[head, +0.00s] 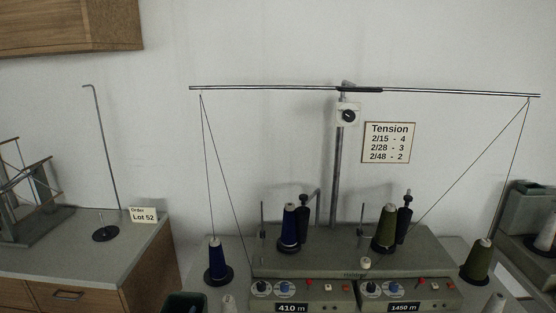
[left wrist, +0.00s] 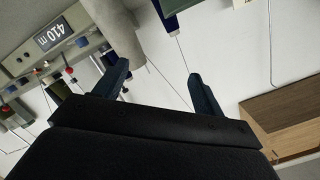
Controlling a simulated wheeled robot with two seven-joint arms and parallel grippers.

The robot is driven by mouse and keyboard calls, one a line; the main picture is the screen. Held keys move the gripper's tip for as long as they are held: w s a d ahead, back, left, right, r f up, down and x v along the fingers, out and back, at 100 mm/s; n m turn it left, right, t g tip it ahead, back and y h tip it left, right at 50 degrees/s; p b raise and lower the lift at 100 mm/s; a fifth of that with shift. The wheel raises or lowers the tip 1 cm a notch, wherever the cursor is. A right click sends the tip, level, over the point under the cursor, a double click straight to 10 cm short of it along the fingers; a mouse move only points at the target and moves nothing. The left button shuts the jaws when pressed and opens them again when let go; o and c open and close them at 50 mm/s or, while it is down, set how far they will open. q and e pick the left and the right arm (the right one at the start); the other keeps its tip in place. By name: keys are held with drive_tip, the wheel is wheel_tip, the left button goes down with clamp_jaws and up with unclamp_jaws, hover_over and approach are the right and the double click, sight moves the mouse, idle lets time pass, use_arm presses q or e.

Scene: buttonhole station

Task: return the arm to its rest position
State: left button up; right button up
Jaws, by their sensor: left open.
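My left gripper (left wrist: 158,78) shows in the left wrist view with its two dark fingers apart and nothing between them. No part of either arm shows in the head view, and my right gripper is in neither view. In the head view the machine (head: 330,262) stands on the bench, with blue yarn cones (head: 289,227) and green yarn cones (head: 384,229).
A thin tension bar (head: 270,88) spans the wall above the machine, with threads hanging from its ends. A wooden cabinet (head: 70,24) hangs upper left.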

use_arm(q)
drive_tip(key=s+a+f+n+g, duration=0.25)
drive_tip(key=s+f+g, duration=0.4)
drive_tip(key=s, duration=0.65)
drive_tip(key=s+a+f+n+g, duration=0.1)
drive_tip(key=s+f+n+g, duration=0.2)
drive_tip(key=s+f+g, duration=0.7)
wheel_tip(320, 180, down, 22)
drive_tip(key=s+d+t+h, duration=0.1)
drive_tip(key=s+d+t, duration=0.1)
drive_tip(key=t, duration=0.1)
drive_tip(key=s+f, duration=0.3)
drive_tip(key=f, duration=0.7)
drive_tip(key=s+d+f, duration=0.1)
drive_tip(key=s+f, duration=0.3)
drive_tip(key=f, duration=0.6)
drive_tip(key=shift+s+f+g, duration=0.15)
drive_tip(key=shift+f+g, duration=0.25)
drive_tip(key=shift+g, duration=0.05)
drive_tip(key=shift+d+m, duration=0.1)
drive_tip(key=shift+m, duration=0.15)
